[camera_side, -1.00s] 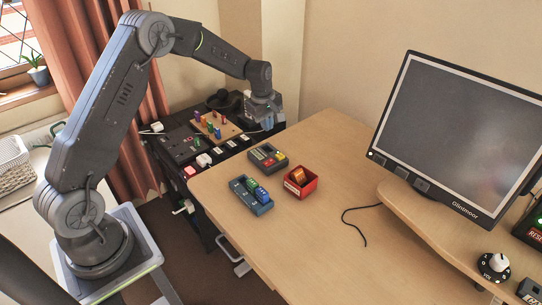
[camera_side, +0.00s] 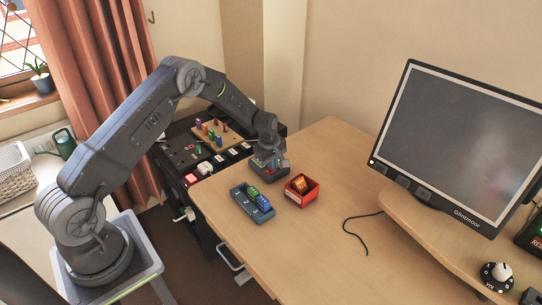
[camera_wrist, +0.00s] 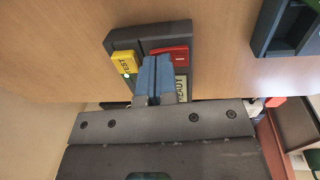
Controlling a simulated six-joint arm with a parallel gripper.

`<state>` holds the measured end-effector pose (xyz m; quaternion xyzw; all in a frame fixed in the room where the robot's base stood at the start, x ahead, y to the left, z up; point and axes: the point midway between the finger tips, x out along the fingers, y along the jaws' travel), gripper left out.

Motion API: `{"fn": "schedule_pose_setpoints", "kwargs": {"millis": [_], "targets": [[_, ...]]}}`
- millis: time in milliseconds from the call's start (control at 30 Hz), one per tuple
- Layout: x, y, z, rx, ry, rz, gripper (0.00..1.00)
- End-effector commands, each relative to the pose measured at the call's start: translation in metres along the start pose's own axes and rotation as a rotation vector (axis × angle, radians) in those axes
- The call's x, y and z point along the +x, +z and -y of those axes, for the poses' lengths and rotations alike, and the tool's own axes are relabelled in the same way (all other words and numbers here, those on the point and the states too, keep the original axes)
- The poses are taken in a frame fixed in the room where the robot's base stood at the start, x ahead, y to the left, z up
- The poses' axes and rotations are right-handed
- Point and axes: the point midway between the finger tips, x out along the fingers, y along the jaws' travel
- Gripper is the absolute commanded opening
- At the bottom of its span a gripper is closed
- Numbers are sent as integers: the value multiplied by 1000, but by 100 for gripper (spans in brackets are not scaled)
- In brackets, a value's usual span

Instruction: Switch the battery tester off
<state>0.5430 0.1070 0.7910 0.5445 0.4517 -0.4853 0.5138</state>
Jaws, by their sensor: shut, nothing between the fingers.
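The battery tester (camera_side: 270,174) is a dark grey box on the desk's left part, partly hidden under my gripper (camera_side: 271,160) in the side view. In the wrist view the tester (camera_wrist: 178,29) shows a yellow TEST button (camera_wrist: 122,62), a small lit greenish light (camera_wrist: 127,75), a red rocker switch (camera_wrist: 170,51) and a partly covered display (camera_wrist: 182,88). My gripper's blue-grey fingers (camera_wrist: 155,62) are shut and empty. Their tips lie over the tester's face, at the near edge of the red switch in the picture. I cannot tell whether they touch it.
A blue tray with batteries (camera_side: 240,194) and a red box (camera_side: 301,200) holding a copper-coloured item stand close to the tester. A black cable (camera_side: 352,235) lies farther right, before the monitor (camera_side: 450,140). The front middle of the desk is clear.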

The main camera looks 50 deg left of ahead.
Motion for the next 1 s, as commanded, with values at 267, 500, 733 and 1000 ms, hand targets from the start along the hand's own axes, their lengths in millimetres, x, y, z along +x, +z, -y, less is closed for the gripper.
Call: {"fn": "schedule_pose_setpoints", "kwargs": {"millis": [267, 500, 733, 1000], "targets": [[3, 0, 0, 0, 1, 0, 0], [10, 0, -2, 1, -1, 1, 0], [10, 0, 0, 1, -2, 1, 0], [9, 1, 10, 0, -8, 3, 0]]}}
